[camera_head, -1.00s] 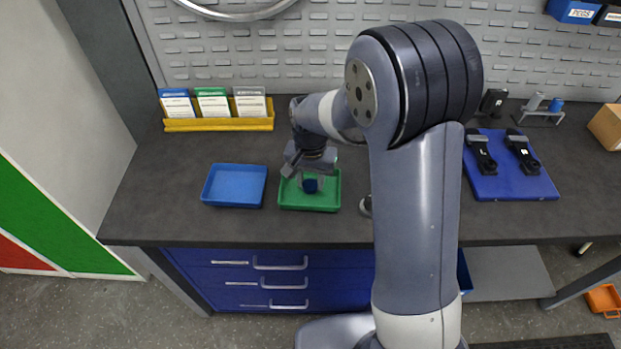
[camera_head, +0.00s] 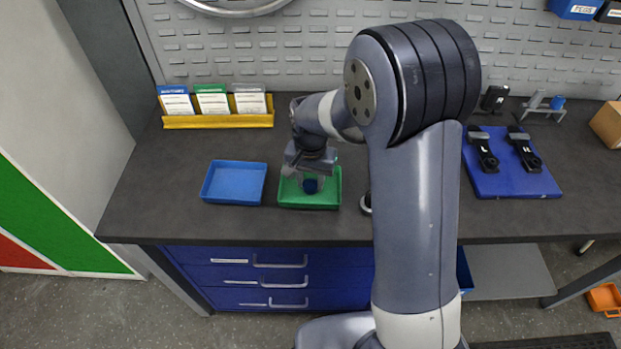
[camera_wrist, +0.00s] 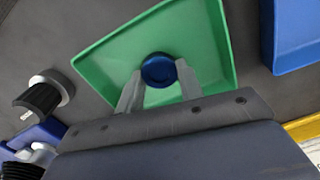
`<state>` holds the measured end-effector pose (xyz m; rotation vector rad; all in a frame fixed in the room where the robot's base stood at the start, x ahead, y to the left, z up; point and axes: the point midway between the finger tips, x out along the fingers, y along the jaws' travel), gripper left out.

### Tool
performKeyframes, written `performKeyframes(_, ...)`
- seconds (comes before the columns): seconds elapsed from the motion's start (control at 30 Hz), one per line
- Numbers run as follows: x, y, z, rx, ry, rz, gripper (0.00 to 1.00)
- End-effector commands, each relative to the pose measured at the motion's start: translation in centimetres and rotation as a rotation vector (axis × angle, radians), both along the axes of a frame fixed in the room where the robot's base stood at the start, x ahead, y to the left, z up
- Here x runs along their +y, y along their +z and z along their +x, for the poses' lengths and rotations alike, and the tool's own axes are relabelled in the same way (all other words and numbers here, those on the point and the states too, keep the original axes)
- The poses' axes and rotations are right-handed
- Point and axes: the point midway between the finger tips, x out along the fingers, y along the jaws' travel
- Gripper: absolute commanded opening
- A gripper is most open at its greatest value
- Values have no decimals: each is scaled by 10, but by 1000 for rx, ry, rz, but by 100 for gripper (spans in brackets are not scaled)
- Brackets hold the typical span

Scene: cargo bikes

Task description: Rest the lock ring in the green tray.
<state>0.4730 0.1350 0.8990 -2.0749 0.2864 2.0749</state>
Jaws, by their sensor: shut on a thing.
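The lock ring (camera_wrist: 158,70) is a small dark blue round piece, held between the two fingers of my gripper (camera_wrist: 157,82) in the wrist view. In the head view my gripper (camera_head: 310,180) points down over the green tray (camera_head: 325,206), with the blue ring (camera_head: 311,186) at its fingertips. The ring is within the tray's outline in both views. I cannot tell whether it touches the tray floor. The green tray (camera_wrist: 215,30) holds nothing else that I can see.
A blue tray (camera_head: 234,183) stands just left of the green one. A yellow card holder (camera_head: 218,121) is behind. A blue mat (camera_head: 510,185) with two black items lies right.

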Motion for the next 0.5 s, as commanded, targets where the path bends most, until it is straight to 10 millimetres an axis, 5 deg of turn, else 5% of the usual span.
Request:
performKeyframes(0.17, 0, 0, 0, 0, 0, 0, 0)
performKeyframes(0.2, 0, 0, 0, 0, 0, 0, 36)
performKeyframes(0.5, 0, 0, 0, 0, 0, 0, 61)
